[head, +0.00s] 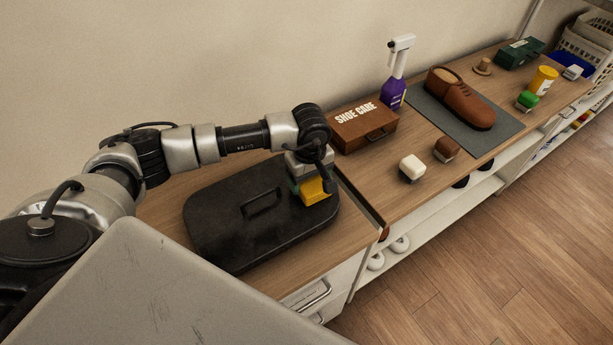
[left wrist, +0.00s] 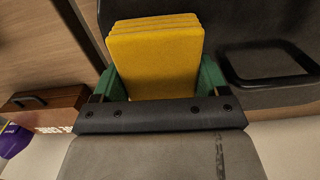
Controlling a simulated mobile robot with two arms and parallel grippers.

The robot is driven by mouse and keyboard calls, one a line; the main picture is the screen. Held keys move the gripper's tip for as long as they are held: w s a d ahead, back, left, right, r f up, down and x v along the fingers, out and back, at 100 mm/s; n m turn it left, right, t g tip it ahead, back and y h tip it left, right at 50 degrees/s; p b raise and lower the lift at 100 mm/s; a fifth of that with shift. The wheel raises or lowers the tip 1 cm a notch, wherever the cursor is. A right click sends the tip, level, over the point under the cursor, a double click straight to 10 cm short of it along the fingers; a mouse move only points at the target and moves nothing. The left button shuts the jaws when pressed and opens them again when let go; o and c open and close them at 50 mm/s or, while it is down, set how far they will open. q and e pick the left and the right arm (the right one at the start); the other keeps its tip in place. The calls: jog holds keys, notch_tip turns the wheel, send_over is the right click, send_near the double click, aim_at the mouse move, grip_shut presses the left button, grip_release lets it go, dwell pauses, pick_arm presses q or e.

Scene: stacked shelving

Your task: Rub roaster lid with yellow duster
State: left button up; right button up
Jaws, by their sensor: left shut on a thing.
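The black roaster lid (head: 232,224) lies flat on the wooden counter at the left, with a raised handle (head: 263,203) in its middle. My left gripper (head: 309,183) is over the lid's right end. It is shut on the folded yellow duster (head: 315,191), which is at or just above the lid's surface; I cannot tell whether it touches. In the left wrist view the duster (left wrist: 157,62) sits between green fingers (left wrist: 158,88), with the dark lid (left wrist: 262,30) behind it and the lid's handle to the right. My right gripper is not in view.
A brown shoe care box (head: 364,128) and a purple spray bottle (head: 395,80) stand to the right of the lid. Beyond are a brown shoe (head: 461,97) on a grey mat (head: 438,113), two brushes (head: 412,168), and a yellow jar (head: 543,80). Bare counter shows along the lid's front edge.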

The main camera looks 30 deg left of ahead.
pick_arm(q)
jog(key=shift+w+a+b, duration=0.15)
jog(key=shift+a+b, duration=0.25)
jog(key=shift+a, duration=0.45)
jog(key=shift+w+a+b, duration=0.15)
jog(key=shift+a+b, duration=0.2)
jog(key=shift+a, duration=0.45)
jog(key=shift+r, duration=0.1)
jog(key=shift+r+p, duration=0.6)
jog(key=shift+r, duration=0.85)
jog(key=shift+d, duration=0.1)
